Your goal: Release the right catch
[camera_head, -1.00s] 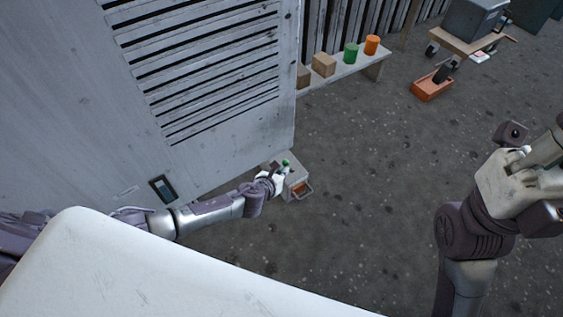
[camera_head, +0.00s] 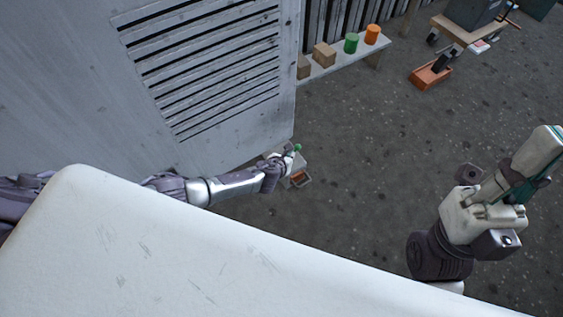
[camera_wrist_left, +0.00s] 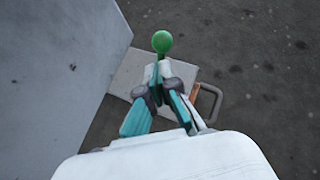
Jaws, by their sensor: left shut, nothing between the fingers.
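The grey housing (camera_head: 120,110) with louvre slots fills the left of the head view. I cannot make out a right catch on it. A small light box (camera_head: 294,165) with a handle stands at the foot of the housing's right corner; it also shows in the left wrist view (camera_wrist_left: 130,68). A green ball knob (camera_wrist_left: 162,42) shows just beyond the fingertips of my left gripper (camera_wrist_left: 158,72); whether they touch is unclear. The left gripper is shut and empty. My right gripper (camera_head: 530,178) is raised at the right, its jaws unclear.
A low bench (camera_head: 340,66) behind the housing holds wooden blocks, a green cylinder (camera_head: 351,43) and an orange cylinder (camera_head: 372,34). An orange tray (camera_head: 430,77) and a wooden cart (camera_head: 470,32) stand at back right. The middle floor is clear.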

